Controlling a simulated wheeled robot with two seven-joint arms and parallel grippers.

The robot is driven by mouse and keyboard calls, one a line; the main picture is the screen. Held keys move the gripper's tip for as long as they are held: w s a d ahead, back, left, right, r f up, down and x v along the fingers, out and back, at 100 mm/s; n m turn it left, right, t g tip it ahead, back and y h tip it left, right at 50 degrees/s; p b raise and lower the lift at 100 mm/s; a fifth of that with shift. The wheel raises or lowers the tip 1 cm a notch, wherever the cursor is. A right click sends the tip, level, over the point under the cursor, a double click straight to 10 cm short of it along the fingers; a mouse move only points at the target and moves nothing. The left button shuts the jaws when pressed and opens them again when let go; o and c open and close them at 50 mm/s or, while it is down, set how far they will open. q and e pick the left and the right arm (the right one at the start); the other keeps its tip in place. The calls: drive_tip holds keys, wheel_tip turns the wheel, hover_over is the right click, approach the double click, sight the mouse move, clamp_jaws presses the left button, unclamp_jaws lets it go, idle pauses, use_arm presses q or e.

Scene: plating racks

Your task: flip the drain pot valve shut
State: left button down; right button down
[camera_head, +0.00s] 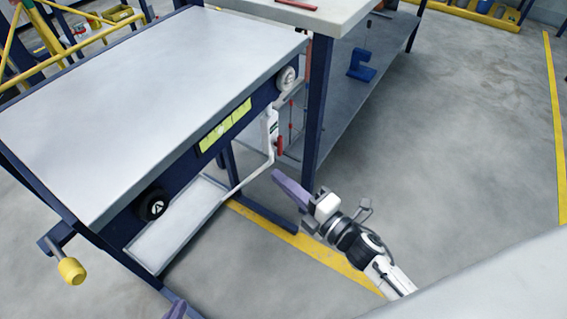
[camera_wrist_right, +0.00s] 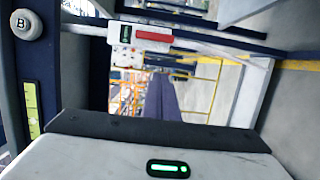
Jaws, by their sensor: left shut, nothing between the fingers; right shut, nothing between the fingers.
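The drain pot (camera_head: 270,126) is a white body with a thin white pipe below it, mounted under the near table's right end. Its valve lever is a short red handle (camera_head: 280,146), standing roughly upright beside the pot's lower part. In the right wrist view the red handle (camera_wrist_right: 154,36) lies across the picture beside the pot (camera_wrist_right: 124,40). My right gripper (camera_head: 279,177) has purple fingers, shut and empty, just below the handle and apart from it; its fingers (camera_wrist_right: 163,97) also show in the wrist view. Only a purple tip of my left gripper (camera_head: 176,310) shows at the bottom edge, shut.
The near table (camera_head: 150,80) has a bare pale top, a dark blue frame and round badges. A blue leg (camera_head: 317,110) stands just right of the pot. A white trough (camera_head: 178,228) sits under the table. A yellow knob (camera_head: 71,270) sticks out left.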

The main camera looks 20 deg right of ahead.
sight(277, 145)
drive_tip(key=w, duration=0.1)
drive_tip(key=w+d, duration=0.1)
drive_tip(key=w, duration=0.1)
drive_tip(key=w+d, duration=0.1)
drive_tip(key=w, duration=0.1)
drive_tip(key=shift+w+b, duration=0.1)
drive_tip(key=shift+b, duration=0.25)
use_arm(q)
drive_tip(key=shift+f, duration=0.1)
use_arm(e)
drive_tip(key=shift+f+b, duration=0.15)
drive_tip(key=shift+b, duration=0.25)
use_arm(q)
drive_tip(key=shift+d+f, duration=0.15)
drive_tip(key=shift+f, duration=0.2)
use_arm(e)
drive_tip(key=shift+n, duration=0.3)
use_arm(q)
drive_tip(key=shift+s+f+b, duration=0.1)
drive_tip(key=shift+s+b, duration=0.05)
drive_tip(key=shift+b, duration=0.25)
